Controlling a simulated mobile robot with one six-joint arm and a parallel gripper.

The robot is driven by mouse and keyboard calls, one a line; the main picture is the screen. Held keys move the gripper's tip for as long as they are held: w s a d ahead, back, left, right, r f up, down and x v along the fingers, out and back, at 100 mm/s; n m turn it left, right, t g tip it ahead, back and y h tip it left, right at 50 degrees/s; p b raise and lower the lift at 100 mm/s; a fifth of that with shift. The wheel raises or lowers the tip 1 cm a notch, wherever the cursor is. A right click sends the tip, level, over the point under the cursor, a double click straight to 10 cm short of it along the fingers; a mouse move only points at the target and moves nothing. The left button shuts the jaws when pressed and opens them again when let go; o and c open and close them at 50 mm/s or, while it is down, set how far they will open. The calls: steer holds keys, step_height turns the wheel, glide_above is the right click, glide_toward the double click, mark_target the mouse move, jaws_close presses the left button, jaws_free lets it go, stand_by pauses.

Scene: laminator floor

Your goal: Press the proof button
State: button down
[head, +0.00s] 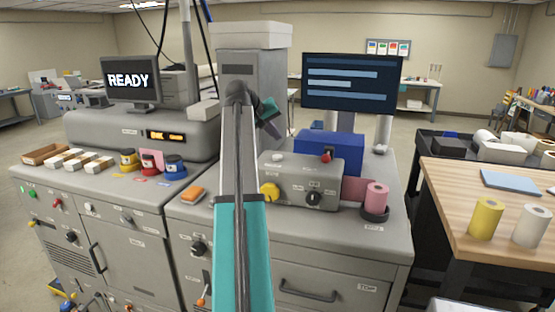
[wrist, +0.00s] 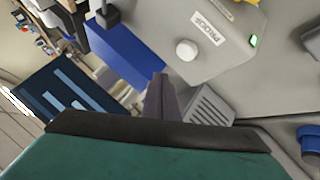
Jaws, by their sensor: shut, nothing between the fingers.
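The proof button is a round white button (wrist: 187,50) on a grey panel in the wrist view, beside a white label (wrist: 207,33) that appears to read PROOF. In the head view a small white button (head: 277,157) shows on top of the grey control box (head: 325,178). My gripper (wrist: 160,82) is shut and empty, and its tips appear just to the left of and below the button in the wrist view. In the head view my gripper (head: 273,126) hangs above the back left of the control box. I see no clear contact with the button.
The control box also carries a yellow knob (head: 269,192), a black knob (head: 313,198) and a red-tipped lever (head: 326,155). A blue block (head: 345,143) stands behind it and a pink roll (head: 376,197) to its right.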

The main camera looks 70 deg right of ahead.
mark_target(275, 157)
steer(key=shift+f+b, duration=0.7)
steer(key=shift+f, duration=1.5)
steer(key=shift+f, duration=0.95)
stand_by(1.8)
steer(key=shift+r, duration=0.1)
steer(key=shift+r+p, duration=0.4)
steer(key=shift+r, duration=0.5)
steer(key=shift+r+p, duration=1.3)
steer(key=shift+r, duration=1.2)
